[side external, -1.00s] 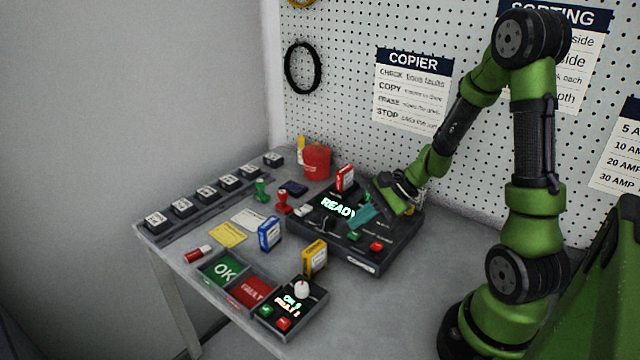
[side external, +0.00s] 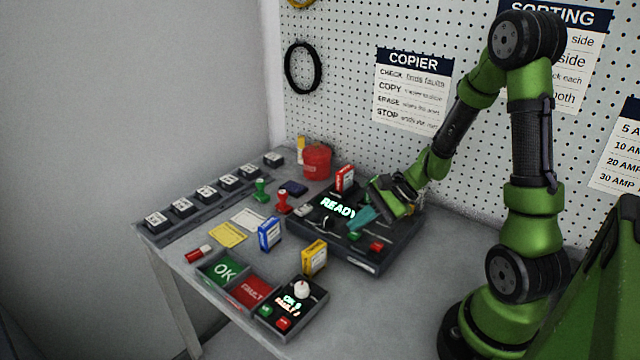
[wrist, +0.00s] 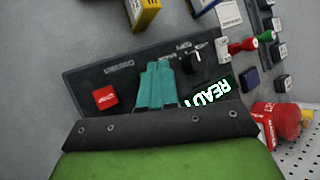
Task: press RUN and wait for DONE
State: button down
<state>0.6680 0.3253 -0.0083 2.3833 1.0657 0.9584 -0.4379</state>
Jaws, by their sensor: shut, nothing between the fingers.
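The dark copier console (side external: 345,255) stands on the table below my gripper. Its lit display (side external: 337,207) reads READY, and it also shows upside down in the wrist view (wrist: 213,93). A green button (side external: 354,234) and a red button (side external: 376,246) sit on the console's near side. The red button shows clear of the fingers in the wrist view (wrist: 105,97). My gripper (side external: 356,222) is shut and empty, its teal fingers (wrist: 154,67) pointing down over the console close to the green button. The fingers hide the green button in the wrist view; contact cannot be told.
A blue cartridge (side external: 269,234) and a yellow one (side external: 314,257) stand in front of the console. A red one (side external: 345,178) stands at its back. OK (side external: 224,271) and FAULT (side external: 252,291) trays and a small box (side external: 291,308) line the front edge. A red bucket (side external: 317,162) is behind.

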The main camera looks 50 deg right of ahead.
aim_at(359, 234)
jog(key=shift+f, duration=0.6)
dwell(0.7)
jog(key=shift+r, duration=0.9)
jog(key=shift+r, duration=0.1)
jog(key=shift+r, duration=2.4)
